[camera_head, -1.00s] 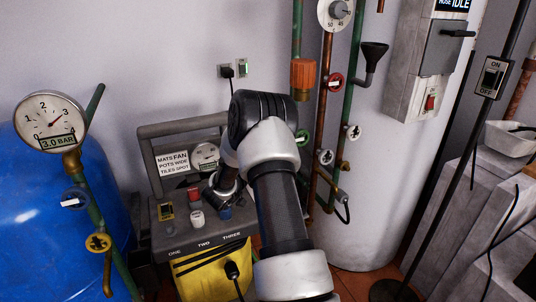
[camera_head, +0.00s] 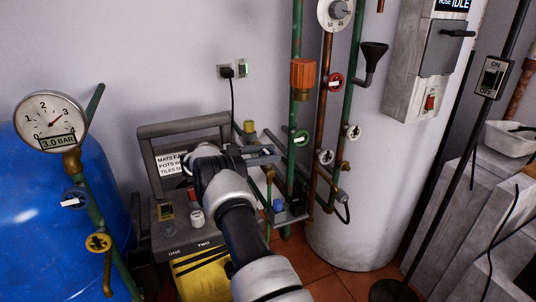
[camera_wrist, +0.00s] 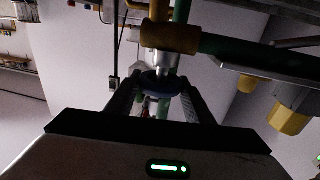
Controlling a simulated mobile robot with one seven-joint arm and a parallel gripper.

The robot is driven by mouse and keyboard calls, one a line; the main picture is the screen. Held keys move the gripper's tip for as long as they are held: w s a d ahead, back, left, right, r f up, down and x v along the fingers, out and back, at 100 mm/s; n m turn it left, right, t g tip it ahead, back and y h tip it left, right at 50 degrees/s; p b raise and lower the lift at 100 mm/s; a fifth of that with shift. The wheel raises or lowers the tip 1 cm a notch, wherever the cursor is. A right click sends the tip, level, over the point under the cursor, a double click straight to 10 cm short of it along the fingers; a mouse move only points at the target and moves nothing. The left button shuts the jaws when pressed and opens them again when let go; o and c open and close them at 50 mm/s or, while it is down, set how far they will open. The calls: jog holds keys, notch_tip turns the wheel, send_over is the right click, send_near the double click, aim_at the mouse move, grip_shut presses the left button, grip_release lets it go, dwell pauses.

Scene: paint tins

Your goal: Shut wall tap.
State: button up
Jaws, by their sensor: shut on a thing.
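The tap in my grip has a round dark blue handwheel (camera_wrist: 160,82) on a silver stem. Its brass body (camera_wrist: 170,38) joins a green pipe in the wrist view. My gripper (camera_wrist: 163,92) has one finger on each side of the handwheel and is shut on it. In the head view my gripper (camera_head: 264,153) reaches right, in front of the wall pipes, and my wrist hides part of the tap. A brass fitting (camera_head: 249,127) shows just above the fingers. How far the tap is turned cannot be told.
Green and copper pipes with a red valve (camera_head: 335,83) and a green valve (camera_head: 302,138) stand right of my gripper. A grey machine (camera_head: 180,129) with a handle frame is behind my arm. A blue tank (camera_head: 40,210) with a gauge (camera_head: 50,121) is at left.

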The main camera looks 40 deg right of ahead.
jog(key=shift+f+m+g+y, duration=0.15)
jog(key=shift+m+g+y, duration=0.15)
jog(key=shift+m+g, duration=0.3)
jog(key=o, duration=1)
jog(key=shift+o, duration=0.2)
